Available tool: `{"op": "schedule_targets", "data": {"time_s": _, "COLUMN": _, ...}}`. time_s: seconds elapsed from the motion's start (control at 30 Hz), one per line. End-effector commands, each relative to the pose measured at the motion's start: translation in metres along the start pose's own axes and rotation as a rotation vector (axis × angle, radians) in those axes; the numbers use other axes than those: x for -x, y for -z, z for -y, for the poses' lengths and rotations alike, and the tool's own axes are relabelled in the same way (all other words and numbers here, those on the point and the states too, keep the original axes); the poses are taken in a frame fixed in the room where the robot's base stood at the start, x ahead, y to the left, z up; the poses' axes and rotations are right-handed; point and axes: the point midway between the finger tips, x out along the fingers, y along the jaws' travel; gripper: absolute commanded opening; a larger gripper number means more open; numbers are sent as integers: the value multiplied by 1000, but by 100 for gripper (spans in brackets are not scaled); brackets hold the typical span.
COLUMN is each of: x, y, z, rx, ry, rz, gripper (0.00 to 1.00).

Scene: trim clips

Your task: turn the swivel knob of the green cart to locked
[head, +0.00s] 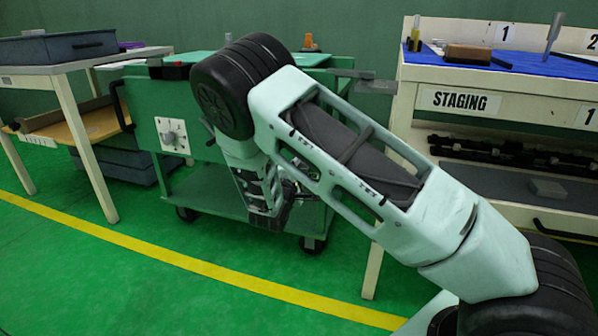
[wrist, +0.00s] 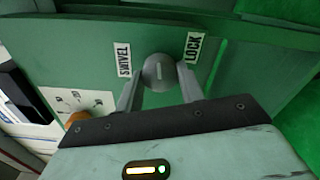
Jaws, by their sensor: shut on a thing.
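The green cart (head: 143,100) stands behind my arm in the head view, and its front panel fills much of the wrist view (wrist: 90,45). The swivel knob (wrist: 158,70) is round and grey with a pale line on its face. It sits between the SWIVEL label (wrist: 123,59) on its left and the LOCK label (wrist: 194,47) on its right. The pale line points up the picture, between the two labels. My gripper (wrist: 158,82) is shut on the knob, one finger on each side. In the head view my arm hides the knob.
A white plate with another dial (head: 172,136) is on the cart's left side. A table with a dark tray (head: 60,47) stands at the left. The staging bench (head: 480,85) stands close at the right. Green floor (head: 90,275) with a yellow line is free in front.

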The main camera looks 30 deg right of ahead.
Motion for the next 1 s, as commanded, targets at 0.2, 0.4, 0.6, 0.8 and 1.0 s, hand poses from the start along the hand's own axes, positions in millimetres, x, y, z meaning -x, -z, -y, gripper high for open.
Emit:
{"op": "schedule_targets", "data": {"time_s": 0.2, "x": 2, "y": 1, "z": 2, "rx": -105, "ry": 4, "rz": -3, "gripper": 15}}
{"op": "schedule_targets", "data": {"time_s": 0.4, "x": 2, "y": 1, "z": 2, "rx": -155, "ry": 4, "rz": -3, "gripper": 15}}
{"op": "schedule_targets", "data": {"time_s": 0.6, "x": 2, "y": 1, "z": 2, "rx": -170, "ry": 4, "rz": -3, "gripper": 15}}
{"op": "schedule_targets", "data": {"time_s": 0.8, "x": 2, "y": 1, "z": 2, "rx": -170, "ry": 4, "rz": -3, "gripper": 15}}
{"op": "schedule_targets", "data": {"time_s": 1.0, "x": 2, "y": 1, "z": 2, "rx": -170, "ry": 4, "rz": -3, "gripper": 59}}
